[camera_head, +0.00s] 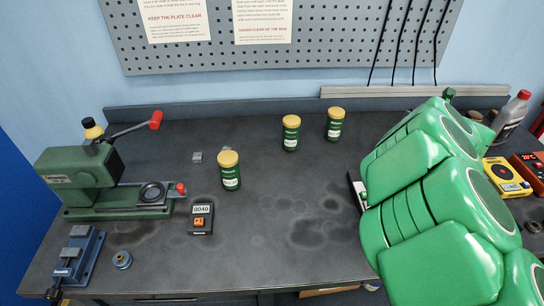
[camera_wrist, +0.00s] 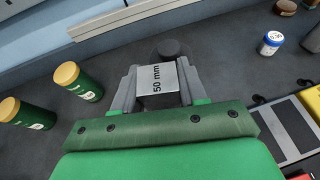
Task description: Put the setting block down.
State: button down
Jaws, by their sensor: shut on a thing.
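The setting block (camera_wrist: 158,80) is a pale metal block marked "50 mm". In the wrist view it sits between the two fingers of my gripper (camera_wrist: 157,70), which is shut on it. The grey bench top (camera_wrist: 215,60) shows around and beyond it. I cannot tell how high the block is above the bench. In the head view my green arm covers the right side of the bench and hides my gripper and the block.
Three green jars with yellow lids (camera_head: 229,172) stand mid-bench. A green press (camera_head: 95,180), a blue vise (camera_head: 77,262) and a small gauge reading "0040" (camera_head: 201,219) are at left. A dark round thing (camera_wrist: 168,48) lies just beyond the block. The front middle bench (camera_head: 290,240) is clear.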

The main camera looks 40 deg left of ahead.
jog(key=s+a+f+n+g+y, duration=0.3)
jog(key=s+a+n+g+y, duration=0.15)
jog(key=s+a, duration=1.15)
jog(key=s+a+n+g+y, duration=0.1)
jog(key=s+a+n+g, duration=0.2)
jog(key=s+a, duration=0.5)
jog(key=s+a+n+g+y, duration=0.1)
jog(key=s+a+n+g, duration=0.3)
jog(key=s, duration=0.9)
send_over(255, 156)
jog(key=shift+f, duration=5)
jog(key=shift+w+f, duration=0.15)
jog(key=shift+f, duration=1.4)
jog(key=shift+f+h, duration=0.1)
jog(key=shift+h, duration=0.15)
jog(key=c, duration=0.6)
grip_release()
jog(key=shift+v, duration=6)
